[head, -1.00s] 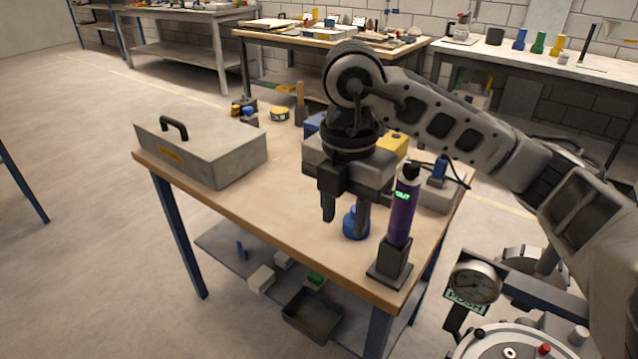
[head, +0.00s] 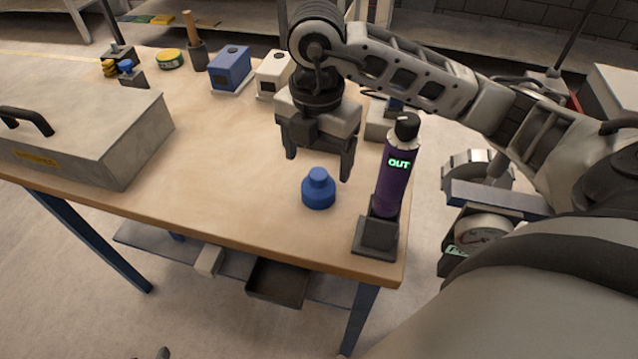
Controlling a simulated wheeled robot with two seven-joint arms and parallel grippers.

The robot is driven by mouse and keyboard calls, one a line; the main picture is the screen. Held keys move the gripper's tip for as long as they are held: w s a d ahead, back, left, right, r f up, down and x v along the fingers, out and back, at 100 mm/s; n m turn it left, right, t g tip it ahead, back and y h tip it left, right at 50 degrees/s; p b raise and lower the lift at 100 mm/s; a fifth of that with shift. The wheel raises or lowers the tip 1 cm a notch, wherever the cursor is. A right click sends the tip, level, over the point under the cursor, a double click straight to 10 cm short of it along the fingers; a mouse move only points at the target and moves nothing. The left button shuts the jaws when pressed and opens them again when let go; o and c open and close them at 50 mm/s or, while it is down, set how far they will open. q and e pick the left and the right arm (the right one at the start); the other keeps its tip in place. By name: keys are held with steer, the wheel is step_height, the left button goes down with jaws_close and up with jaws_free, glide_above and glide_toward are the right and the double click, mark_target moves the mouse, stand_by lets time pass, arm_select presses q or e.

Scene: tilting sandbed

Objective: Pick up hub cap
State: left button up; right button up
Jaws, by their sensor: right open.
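A blue round cap with a raised knob, which looks like the hub cap (head: 318,192), sits upright near the front edge of the wooden workbench (head: 230,205). My right gripper (head: 318,166) points down over the bench just above and behind the cap. Its two fingers are apart with nothing between them. The right finger is near the cap's right side, and I cannot tell whether it touches. My left gripper is not clearly seen.
A purple canister marked OUT (head: 392,178) stands in a dark holder right of the cap. A grey lidded box (head: 120,140) fills the bench's left. Blue (head: 230,72) and white (head: 274,72) boxes stand behind. The bench left of the cap is clear.

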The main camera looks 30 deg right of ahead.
mark_target(319, 172)
steer(key=shift+s+f, duration=0.15)
steer(key=shift+f, duration=1.4)
steer(key=shift+s+f, duration=0.15)
steer(key=shift+f, duration=1.35)
steer(key=c, duration=1.1)
